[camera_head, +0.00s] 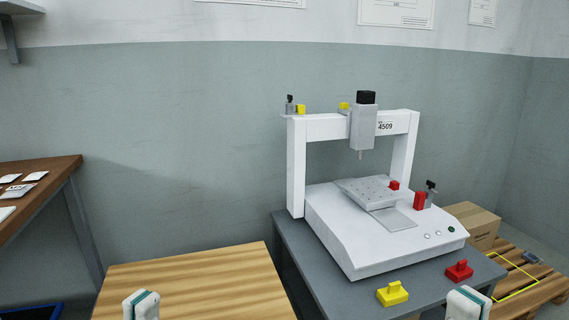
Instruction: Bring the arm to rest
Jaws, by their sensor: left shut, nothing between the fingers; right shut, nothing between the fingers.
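My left gripper (141,305) shows at the bottom edge, in front of the wooden table; it is shut and empty. My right gripper (468,302) shows at the bottom right, in front of the grey table's near edge; it is shut and empty. Only the top parts of both grippers are in the picture. The white gantry screwdriver machine (350,240) stands on the grey table, with its screwdriver head (364,128) above a light grey plate (362,190). Both grippers are apart from the machine.
A yellow block (392,293) and a red block (459,271) lie on the grey table (335,296) near my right gripper. The wooden table top (200,280) is bare. A brown table (45,180) stands at left. A cardboard box (472,222) and pallet (545,288) are at right.

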